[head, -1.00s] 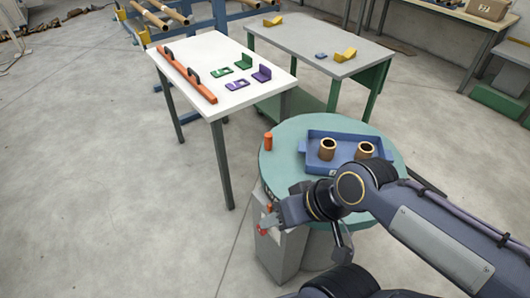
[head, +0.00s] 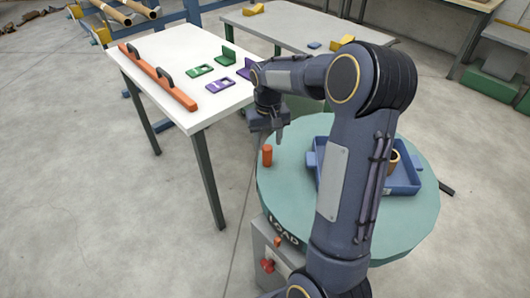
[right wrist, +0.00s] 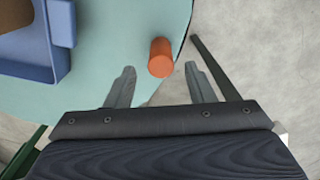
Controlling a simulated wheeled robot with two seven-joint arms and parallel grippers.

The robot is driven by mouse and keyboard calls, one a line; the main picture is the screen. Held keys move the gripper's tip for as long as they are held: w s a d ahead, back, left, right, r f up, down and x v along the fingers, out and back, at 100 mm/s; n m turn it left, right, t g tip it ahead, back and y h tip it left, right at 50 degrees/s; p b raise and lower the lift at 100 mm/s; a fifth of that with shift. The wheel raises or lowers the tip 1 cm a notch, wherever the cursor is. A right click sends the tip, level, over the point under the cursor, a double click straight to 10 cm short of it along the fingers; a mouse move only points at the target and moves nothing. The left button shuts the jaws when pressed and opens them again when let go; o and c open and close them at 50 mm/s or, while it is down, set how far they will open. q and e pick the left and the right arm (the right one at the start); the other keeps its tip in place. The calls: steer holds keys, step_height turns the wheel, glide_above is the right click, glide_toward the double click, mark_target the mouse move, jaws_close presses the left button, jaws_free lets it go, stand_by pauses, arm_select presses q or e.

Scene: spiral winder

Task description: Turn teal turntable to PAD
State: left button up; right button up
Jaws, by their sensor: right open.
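The teal turntable (head: 290,200) is a round disc on a grey pedestal (head: 262,240). The word LOAD shows on its rim at the front, above a small orange marker (head: 278,242). An upright orange peg (head: 267,155) stands near the disc's left edge. My right gripper (head: 279,138) is open above the disc, close to the peg. In the right wrist view, the peg (right wrist: 160,58) appears between and just beyond the fingertips (right wrist: 158,76), with no finger visibly touching it. My right arm hides part of the disc. My left gripper is not in view.
A blue tray (head: 408,189) with a brown ring-like part (head: 394,160) sits on the disc, partly behind my arm. A white table (head: 165,95) with an orange bar, green and purple parts stands behind left. A grey table (head: 290,25) stands further back. Floor at left is clear.

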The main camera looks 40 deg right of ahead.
mark_target(268, 148)
step_height(268, 148, down, 7)
steer(key=shift+r+b, duration=0.2)
steer(key=shift+b, duration=0.25)
jaws_close()
